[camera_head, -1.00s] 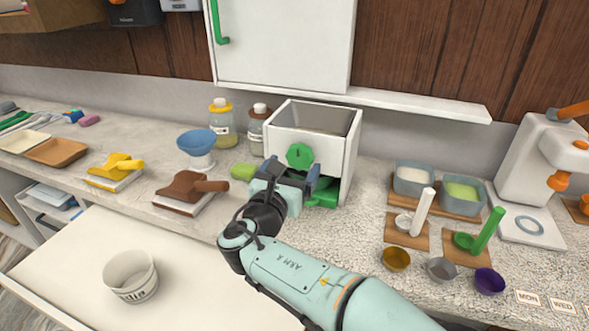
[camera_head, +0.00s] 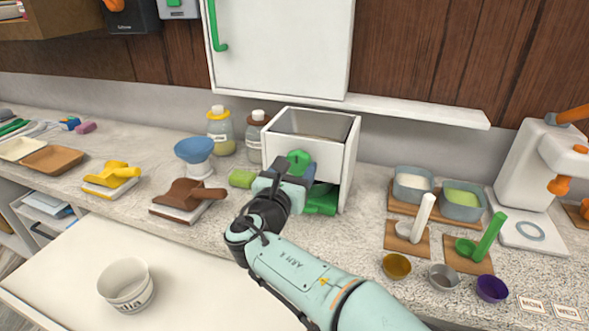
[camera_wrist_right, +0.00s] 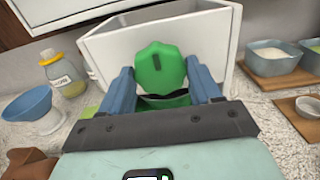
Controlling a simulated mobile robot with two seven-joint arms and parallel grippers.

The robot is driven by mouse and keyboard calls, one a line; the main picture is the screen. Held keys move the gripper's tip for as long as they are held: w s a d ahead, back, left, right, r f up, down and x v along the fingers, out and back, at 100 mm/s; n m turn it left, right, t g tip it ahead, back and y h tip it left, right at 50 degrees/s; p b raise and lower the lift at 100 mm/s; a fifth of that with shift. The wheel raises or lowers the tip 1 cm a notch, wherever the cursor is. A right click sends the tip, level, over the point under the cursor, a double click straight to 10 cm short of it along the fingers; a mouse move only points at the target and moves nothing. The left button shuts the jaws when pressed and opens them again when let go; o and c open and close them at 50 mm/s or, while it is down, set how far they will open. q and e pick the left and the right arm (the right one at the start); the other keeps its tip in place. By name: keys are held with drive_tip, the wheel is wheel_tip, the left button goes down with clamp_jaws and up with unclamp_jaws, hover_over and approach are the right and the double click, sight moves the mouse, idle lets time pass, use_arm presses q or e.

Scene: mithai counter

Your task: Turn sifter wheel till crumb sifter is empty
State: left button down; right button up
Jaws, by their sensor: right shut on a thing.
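The crumb sifter (camera_head: 347,165) is a white open-topped box at the back of the counter. Its grey inside shows from above, but I cannot make out crumbs in it. The green sifter wheel (camera_head: 298,157) is on its front face. My right gripper (camera_head: 288,172) is at the wheel and covers its lower part in the head view. In the right wrist view the wheel (camera_wrist_right: 160,66) sits between the two blue fingers, which are shut on it. A green tray-like part (camera_head: 322,203) shows in the opening below. My left gripper is not in view.
A blue bowl on a white stand (camera_head: 194,150), two jars and a brown scoop (camera_head: 188,194) stand left of the sifter. Grey tubs (camera_head: 461,208) and small cups are at right. A white bowl (camera_head: 126,283) sits on the white surface in front.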

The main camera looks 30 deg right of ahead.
drive_tip(key=shift+m+p, duration=0.6)
drive_tip(key=shift+m, duration=1.7)
drive_tip(key=m, duration=0.2)
drive_tip(key=shift+f+m, duration=0.1)
drive_tip(key=shift+m, duration=0.3)
drive_tip(key=m, duration=0.2)
drive_tip(key=shift+m+b, duration=0.35)
drive_tip(key=shift+m, duration=0.05)
drive_tip(key=m+b, duration=0.2)
drive_tip(key=m, duration=0.1)
drive_tip(key=shift+f+m, duration=0.1)
drive_tip(key=shift+m, duration=0.2)
drive_tip(key=shift+m+b, duration=0.4)
drive_tip(key=m+b, duration=0.5)
drive_tip(key=m, duration=0.4)
drive_tip(key=shift+r+m+b, duration=0.2)
drive_tip(key=shift+m+b, duration=0.1)
drive_tip(key=shift+m, duration=0.1)
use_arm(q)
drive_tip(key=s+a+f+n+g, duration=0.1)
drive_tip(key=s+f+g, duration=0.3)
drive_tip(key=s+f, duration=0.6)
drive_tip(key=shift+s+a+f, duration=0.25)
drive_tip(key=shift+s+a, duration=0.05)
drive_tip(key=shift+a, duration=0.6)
use_arm(e)
drive_tip(key=shift+m, duration=1.6)
